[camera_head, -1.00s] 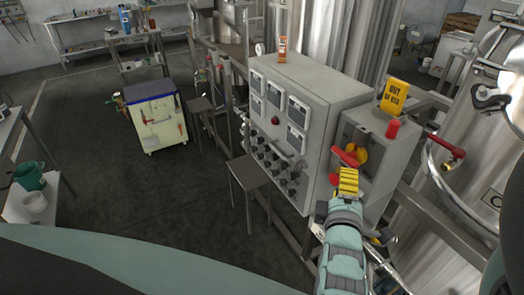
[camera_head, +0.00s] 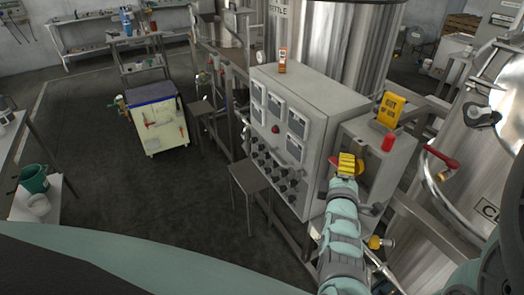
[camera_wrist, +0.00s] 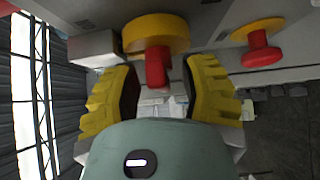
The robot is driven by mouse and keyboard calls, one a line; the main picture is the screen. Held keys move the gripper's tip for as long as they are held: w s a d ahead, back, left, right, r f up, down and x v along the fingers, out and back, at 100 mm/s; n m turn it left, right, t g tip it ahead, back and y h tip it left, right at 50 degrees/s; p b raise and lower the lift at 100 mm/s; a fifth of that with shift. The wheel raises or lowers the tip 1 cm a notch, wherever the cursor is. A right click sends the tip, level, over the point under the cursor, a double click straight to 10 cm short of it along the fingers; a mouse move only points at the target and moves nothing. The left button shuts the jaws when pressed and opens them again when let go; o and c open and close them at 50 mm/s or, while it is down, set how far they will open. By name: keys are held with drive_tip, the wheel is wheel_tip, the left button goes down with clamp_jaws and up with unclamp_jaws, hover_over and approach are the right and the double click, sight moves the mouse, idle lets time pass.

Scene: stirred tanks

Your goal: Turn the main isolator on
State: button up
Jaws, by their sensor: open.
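In the wrist view, a red handle (camera_wrist: 157,66) sticks out from a round yellow plate (camera_wrist: 150,32) on a grey box. My gripper (camera_wrist: 160,78) is open, with one yellow ribbed finger to each side of the red handle's end. I cannot tell whether either finger touches it. In the head view, my gripper (camera_head: 348,164) is in front of the smaller grey box (camera_head: 372,150) and hides most of the handle and plate. A bit of red (camera_head: 333,160) shows left of the fingers. The handle's on or off position is not readable.
A second red knob on a yellow plate (camera_wrist: 261,47) is to the right in the wrist view. A yellow sign (camera_head: 388,108) and a red cylinder (camera_head: 388,142) stand atop the smaller box. The larger control cabinet (camera_head: 318,90) adjoins it on the left. A stool (camera_head: 250,178) stands before it.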

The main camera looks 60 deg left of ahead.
drive_tip(key=shift+o, duration=0.5)
drive_tip(key=shift+f, duration=0.1)
clamp_jaws()
